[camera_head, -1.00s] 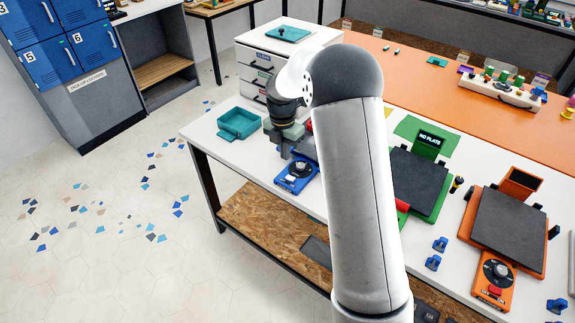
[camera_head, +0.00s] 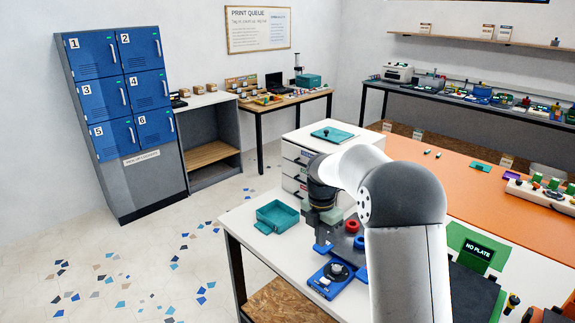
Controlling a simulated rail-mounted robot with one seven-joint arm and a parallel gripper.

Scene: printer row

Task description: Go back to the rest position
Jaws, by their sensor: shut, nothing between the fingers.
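My gripper (camera_head: 322,246) points down over the left part of the white table (camera_head: 248,226), just behind a blue printer base with a round knob (camera_head: 334,273). Its fingers look shut and nothing shows between them. My own arm covers much of the table to the right of it. I cannot tell how far the fingertips are above the table.
A teal open tray (camera_head: 278,217) sits left of my gripper. Red and blue round parts (camera_head: 352,226) are close on its right. A green printer reading "NO PLATE" (camera_head: 478,250) stands at right. A drawer unit (camera_head: 296,160) stands behind. Floor at left is clear.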

